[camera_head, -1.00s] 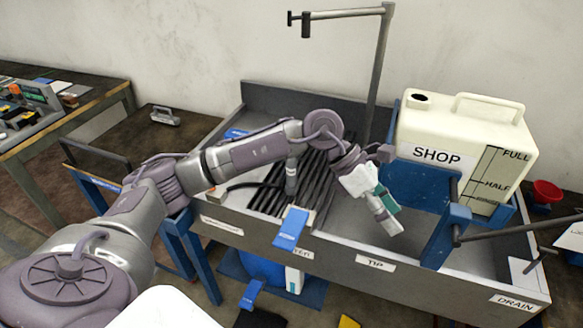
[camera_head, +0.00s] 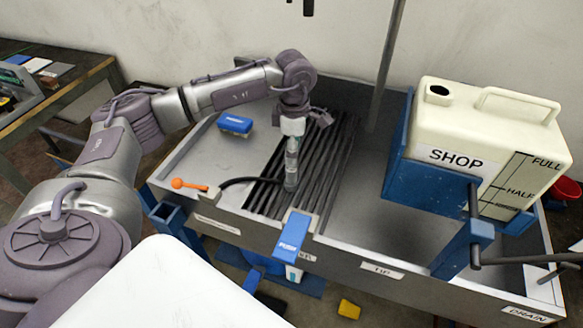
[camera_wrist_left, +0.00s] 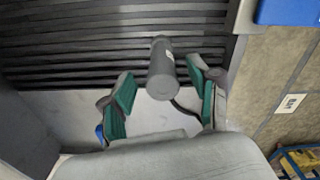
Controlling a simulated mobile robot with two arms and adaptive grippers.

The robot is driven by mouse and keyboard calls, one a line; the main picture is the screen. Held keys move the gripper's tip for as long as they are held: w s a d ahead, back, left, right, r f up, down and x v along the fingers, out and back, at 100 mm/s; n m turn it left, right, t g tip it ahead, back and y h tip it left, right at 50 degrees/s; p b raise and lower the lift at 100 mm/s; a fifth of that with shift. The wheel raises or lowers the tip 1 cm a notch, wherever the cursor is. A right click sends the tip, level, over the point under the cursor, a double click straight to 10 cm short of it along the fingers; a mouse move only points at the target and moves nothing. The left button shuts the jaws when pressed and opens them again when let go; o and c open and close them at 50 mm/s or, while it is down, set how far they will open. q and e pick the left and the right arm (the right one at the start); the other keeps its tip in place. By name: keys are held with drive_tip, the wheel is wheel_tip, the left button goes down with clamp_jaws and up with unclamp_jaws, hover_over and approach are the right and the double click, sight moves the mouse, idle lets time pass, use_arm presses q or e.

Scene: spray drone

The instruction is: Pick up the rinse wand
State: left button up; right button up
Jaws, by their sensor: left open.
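The rinse wand (camera_head: 291,181) is a grey cylinder standing roughly upright at the slatted rack in the metal sink, with a black hose beside its base. In the left wrist view the wand (camera_wrist_left: 161,72) shows between the two teal-padded fingers of my left gripper (camera_wrist_left: 163,88). The fingers are spread, with visible gaps on both sides of the wand. In the head view my left gripper (camera_head: 292,142) points down over the wand, and its fingers partly hide the wand's upper part. My right gripper is not in view.
A blue block (camera_head: 235,123) and an orange-ended lever (camera_head: 188,184) are at the sink's left. A blue PUSH pedal (camera_head: 290,232) overhangs its front wall. The cream SHOP tank (camera_head: 455,125) stands at right. The sink floor between rack and tank is clear.

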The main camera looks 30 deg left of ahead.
sight(292, 169)
use_arm(q)
wheel_tip(292, 169, down, 5)
drive_tip(key=shift+s+r+p, duration=0.1)
drive_tip(key=shift+r+p, duration=0.1)
drive_tip(key=shift+p, duration=0.85)
drive_tip(key=shift+a+f, duration=0.1)
drive_tip(key=shift+f, duration=0.35)
drive_tip(key=shift+c, duration=0.3)
drive_tip(key=c, duration=0.5)
clamp_jaws()
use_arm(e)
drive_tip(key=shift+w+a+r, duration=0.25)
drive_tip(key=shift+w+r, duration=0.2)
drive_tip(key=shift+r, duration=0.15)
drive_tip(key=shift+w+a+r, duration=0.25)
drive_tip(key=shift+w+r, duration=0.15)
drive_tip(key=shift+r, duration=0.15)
